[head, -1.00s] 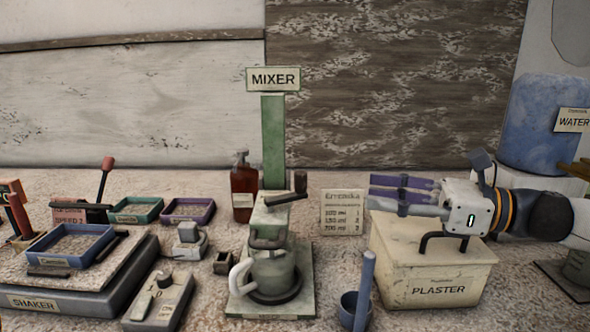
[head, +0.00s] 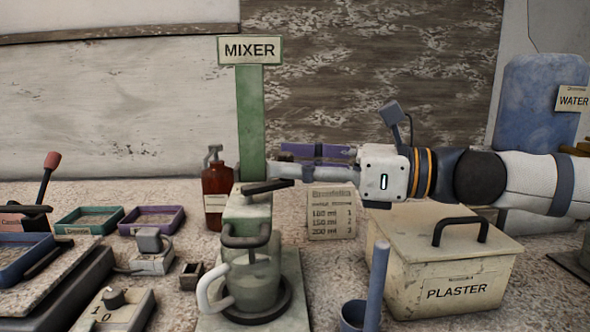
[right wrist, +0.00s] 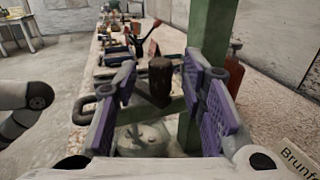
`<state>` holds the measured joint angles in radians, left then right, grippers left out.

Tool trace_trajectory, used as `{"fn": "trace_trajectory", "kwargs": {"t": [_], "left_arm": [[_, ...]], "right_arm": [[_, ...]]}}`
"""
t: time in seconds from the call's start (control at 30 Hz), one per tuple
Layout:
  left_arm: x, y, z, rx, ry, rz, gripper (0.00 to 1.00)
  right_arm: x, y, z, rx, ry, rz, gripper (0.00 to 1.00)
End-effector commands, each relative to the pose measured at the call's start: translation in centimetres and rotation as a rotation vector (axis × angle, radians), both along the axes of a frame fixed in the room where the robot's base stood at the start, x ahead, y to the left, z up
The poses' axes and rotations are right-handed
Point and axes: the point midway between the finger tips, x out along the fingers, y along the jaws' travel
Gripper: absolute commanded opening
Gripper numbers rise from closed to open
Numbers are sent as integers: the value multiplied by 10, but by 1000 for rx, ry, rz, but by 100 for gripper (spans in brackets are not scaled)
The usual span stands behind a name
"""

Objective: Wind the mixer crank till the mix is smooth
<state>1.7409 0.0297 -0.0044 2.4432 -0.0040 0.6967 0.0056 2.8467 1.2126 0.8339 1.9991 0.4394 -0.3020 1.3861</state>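The green mixer (head: 250,130) stands left of centre under its MIXER sign. Its dark crank arm (head: 267,187) lies across the top of the mixer housing. A jug with a white handle (head: 253,280) sits under the mixer; how smooth its mix is cannot be made out. My right gripper (head: 275,164) reaches in from the right at the crank. In the right wrist view, the dark crank knob (right wrist: 160,80) stands between the purple finger pads, with gaps on both sides. The right gripper is open. The head view does not show the knob. My left gripper is not in view.
A red-brown bottle (head: 216,190) stands behind the mixer on the left. A paper card (head: 331,212) stands to its right. The PLASTER box (head: 450,270) and a blue cup (head: 354,315) are at the right front. Trays (head: 152,219) and a weighing device (head: 115,308) are at left.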

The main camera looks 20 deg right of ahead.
Motion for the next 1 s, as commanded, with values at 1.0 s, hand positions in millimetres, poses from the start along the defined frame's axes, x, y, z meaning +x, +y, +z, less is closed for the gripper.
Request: {"fn": "trace_trajectory", "kwargs": {"t": [1.0], "left_arm": [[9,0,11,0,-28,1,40]], "right_arm": [[23,4,-1,-4,1,321,0]]}}
